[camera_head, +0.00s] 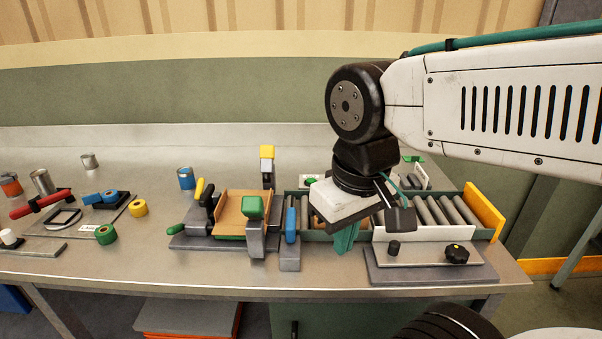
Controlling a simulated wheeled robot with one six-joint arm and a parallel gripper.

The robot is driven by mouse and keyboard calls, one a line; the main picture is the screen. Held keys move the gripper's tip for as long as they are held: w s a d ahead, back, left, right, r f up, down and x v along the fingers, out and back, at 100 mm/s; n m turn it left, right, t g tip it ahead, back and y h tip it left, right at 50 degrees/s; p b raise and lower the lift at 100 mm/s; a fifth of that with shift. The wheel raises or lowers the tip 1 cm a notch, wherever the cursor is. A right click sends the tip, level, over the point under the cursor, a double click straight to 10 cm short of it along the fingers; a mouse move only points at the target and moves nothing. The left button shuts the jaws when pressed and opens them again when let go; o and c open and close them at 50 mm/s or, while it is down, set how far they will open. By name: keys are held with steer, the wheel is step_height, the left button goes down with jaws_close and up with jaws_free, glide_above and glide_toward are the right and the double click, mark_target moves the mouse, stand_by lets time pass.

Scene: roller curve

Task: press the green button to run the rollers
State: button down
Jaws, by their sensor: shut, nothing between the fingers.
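The roller conveyor runs along the right part of the bench, with grey rollers (436,211) between low side walls. My gripper (345,240) hangs over its left part, pointing down, with teal fingers shut and empty. The fingertips are at the front wall of the conveyor; I cannot tell whether they touch it. A small green piece (311,181) on a pale block shows behind the conveyor, left of my gripper. Another green piece (413,158) shows behind the rollers, partly hidden by my arm. I cannot tell which is the button. My gripper hides the middle rollers.
A control plate with a black knob (457,254) stands in front of the rollers. A yellow end plate (485,212) closes the right end. A green-topped grey post (253,207) and a blue-topped post (290,222) stand left of my gripper. Tape rolls and tools lie further left.

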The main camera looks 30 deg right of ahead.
steer(key=shift+w, duration=0.1)
steer(key=m+t+h, duration=0.1)
steer(key=t+h, duration=0.3)
steer(key=h, duration=0.3)
glide_above(310, 181)
steer(key=f, duration=0.2)
steer(key=shift+r, duration=0.25)
steer(key=shift+f, duration=0.1)
steer(key=shift+f, duration=4.35)
steer(key=shift+f, duration=0.4)
